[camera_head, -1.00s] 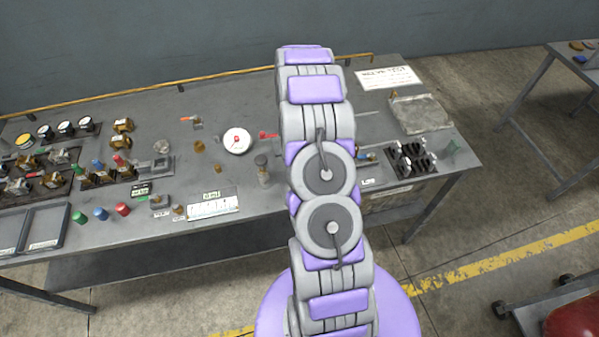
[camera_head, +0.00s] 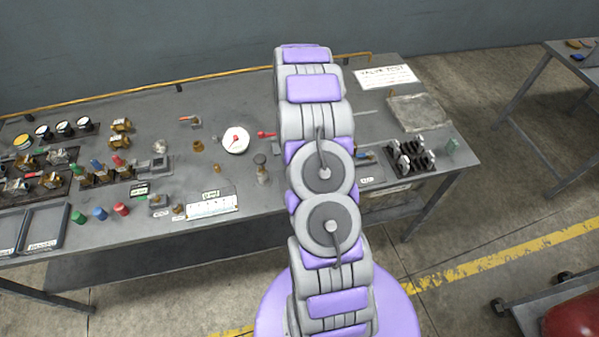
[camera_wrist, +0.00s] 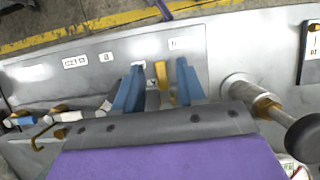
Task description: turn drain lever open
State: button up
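In the wrist view my gripper (camera_wrist: 160,68) has two blue fingers spread apart above the grey bench. A short yellow lever-like piece (camera_wrist: 162,74) stands between them, with gaps visible on both sides. It may be the drain lever, but I cannot read its label. Its lower end is hidden by the gripper body. Small white labels (camera_wrist: 75,62) lie on the bench just beyond the fingers. In the head view my arm covers the gripper and the spot where it works.
A metal cylinder with a brass collar (camera_wrist: 240,86) stands close right of the fingers. Blue-handled fittings (camera_wrist: 18,120) lie at left. In the head view a white round gauge (camera_head: 236,140) and a black rack (camera_head: 411,156) flank the arm. Several valves crowd the bench's left side.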

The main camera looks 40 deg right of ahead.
jog(key=p+v, duration=0.1)
jog(key=v, duration=1.6)
jog(key=shift+r, duration=0.1)
